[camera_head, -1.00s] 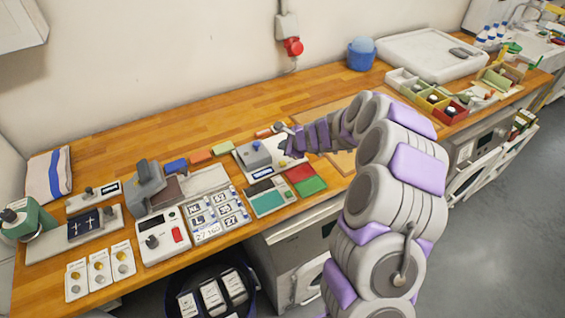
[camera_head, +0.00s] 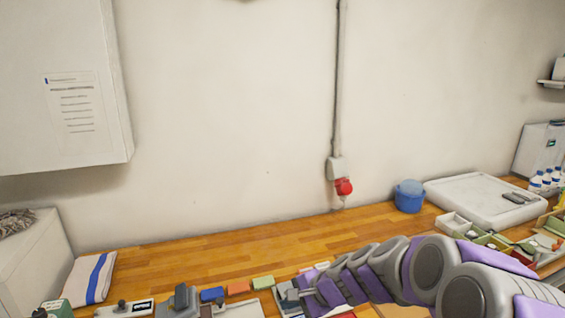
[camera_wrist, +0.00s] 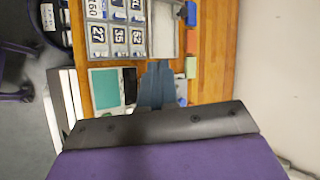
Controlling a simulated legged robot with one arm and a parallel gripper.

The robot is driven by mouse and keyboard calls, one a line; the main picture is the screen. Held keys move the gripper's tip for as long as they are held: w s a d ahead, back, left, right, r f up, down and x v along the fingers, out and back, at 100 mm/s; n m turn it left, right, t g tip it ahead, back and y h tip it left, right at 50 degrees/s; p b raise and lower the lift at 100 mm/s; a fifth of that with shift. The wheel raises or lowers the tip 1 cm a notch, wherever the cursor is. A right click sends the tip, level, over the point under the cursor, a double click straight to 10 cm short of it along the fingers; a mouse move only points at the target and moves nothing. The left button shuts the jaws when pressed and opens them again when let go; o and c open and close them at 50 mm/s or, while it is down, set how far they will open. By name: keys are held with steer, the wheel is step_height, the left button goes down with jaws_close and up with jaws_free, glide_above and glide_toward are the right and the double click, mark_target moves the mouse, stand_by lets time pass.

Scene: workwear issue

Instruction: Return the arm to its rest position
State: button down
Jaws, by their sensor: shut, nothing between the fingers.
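My arm reaches in from the lower right of the head view, low over the wooden bench (camera_head: 190,250). Whether the fingertips touch anything below cannot be told.
Small coloured blocks, including a blue one (camera_head: 212,294) and a green one (camera_head: 263,282), lie left of my gripper. A blue bucket (camera_head: 408,198) and a white tray (camera_head: 480,199) stand at the back right. The bench's rear strip is mostly clear.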

steer(key=s+d+n+g+h, duration=0.2)
steer(key=s+d+n, duration=0.1)
steer(key=s, duration=0.9)
steer(key=s+d+r+n+g+h, duration=0.1)
steer(key=s+d+n+g+h, duration=0.1)
steer(key=s, duration=1)
steer(key=s+d+r+n+g+h, duration=0.1)
steer(key=s+d+n, duration=0.4)
steer(key=s, duration=0.7)
steer(key=d+g+h, duration=0.1)
steer(key=d+h, duration=0.1)
steer(key=shift+s+n+h, duration=0.3)
steer(key=shift+n, duration=0.1)
